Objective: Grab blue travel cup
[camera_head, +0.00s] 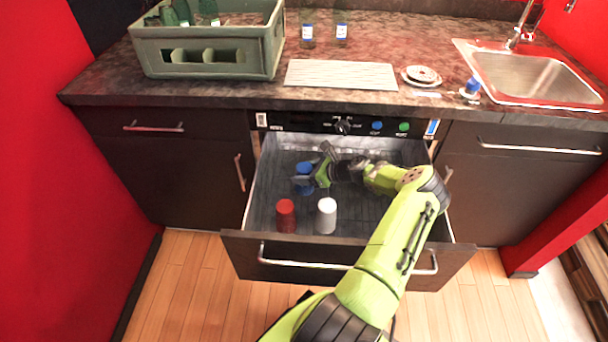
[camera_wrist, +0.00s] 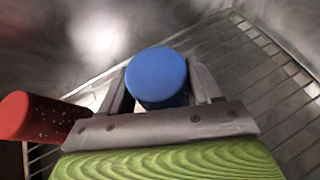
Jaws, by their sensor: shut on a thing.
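The blue travel cup (camera_head: 305,169) stands in the open drawer (camera_head: 262,195), toward its left back. My gripper (camera_head: 309,178) is at the cup, reaching in from the right, and partly hides it. In the wrist view the cup's round blue top (camera_wrist: 157,75) sits between the two fingers of my gripper (camera_wrist: 160,92), which are shut on it. The lower part of the cup is hidden in the wrist view.
A red cup (camera_head: 286,215) and a white cup (camera_head: 326,215) stand nearer the drawer's front. The red cup also shows left of my gripper in the wrist view (camera_wrist: 35,117). The counter (camera_head: 270,92) overhangs the drawer's back, with a green crate (camera_head: 206,50) on it.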

